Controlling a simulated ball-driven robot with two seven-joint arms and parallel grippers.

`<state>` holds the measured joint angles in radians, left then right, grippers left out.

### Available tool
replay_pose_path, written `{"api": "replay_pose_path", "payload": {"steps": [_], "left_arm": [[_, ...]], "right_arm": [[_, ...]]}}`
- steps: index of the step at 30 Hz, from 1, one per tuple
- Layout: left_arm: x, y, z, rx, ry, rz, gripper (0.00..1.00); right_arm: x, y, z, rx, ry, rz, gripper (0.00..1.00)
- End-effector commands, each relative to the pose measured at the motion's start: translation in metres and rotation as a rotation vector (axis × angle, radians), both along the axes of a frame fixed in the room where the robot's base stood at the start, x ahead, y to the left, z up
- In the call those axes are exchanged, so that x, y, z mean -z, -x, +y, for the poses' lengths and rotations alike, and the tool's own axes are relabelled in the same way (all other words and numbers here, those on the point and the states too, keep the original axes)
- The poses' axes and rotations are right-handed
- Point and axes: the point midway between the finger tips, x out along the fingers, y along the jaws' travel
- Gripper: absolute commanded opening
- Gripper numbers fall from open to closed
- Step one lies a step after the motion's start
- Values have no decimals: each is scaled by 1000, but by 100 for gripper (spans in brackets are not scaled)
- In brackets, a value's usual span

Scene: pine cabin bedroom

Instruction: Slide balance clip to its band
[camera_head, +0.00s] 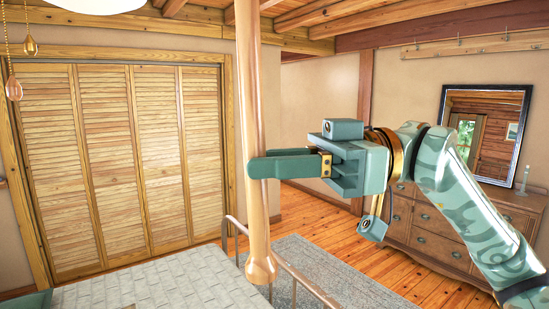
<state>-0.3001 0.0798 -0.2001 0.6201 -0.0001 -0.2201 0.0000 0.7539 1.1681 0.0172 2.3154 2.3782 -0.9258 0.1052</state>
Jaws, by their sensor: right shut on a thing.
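My right gripper (262,165) reaches in from the right with its fingers level. The near finger crosses in front of a long, upright, tan pole-like thing (246,95) in the middle of the view. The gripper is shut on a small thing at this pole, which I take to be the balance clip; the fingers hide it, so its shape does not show. The pole runs down from the top edge and flares at its lower end. I cannot make out the band. My left gripper is not in view.
A white lamp shade (97,3) with pull chains hangs at the upper left. Louvred closet doors (108,165) stand behind. A pale quilted surface (150,285) and a metal rail (305,282) lie below. A dresser (425,232) with a mirror stands at the right.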

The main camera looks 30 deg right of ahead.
Motion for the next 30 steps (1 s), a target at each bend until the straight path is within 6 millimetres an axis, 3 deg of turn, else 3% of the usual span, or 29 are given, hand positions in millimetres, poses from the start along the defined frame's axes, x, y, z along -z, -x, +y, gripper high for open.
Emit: {"api": "replay_pose_path", "payload": {"steps": [1,17,30], "left_arm": [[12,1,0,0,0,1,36],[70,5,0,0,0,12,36],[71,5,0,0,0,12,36]], "right_arm": [[12,0,0,0,-1,1,0],[74,-1,0,0,0,1,0],[75,0,0,0,-1,0,0]]}}
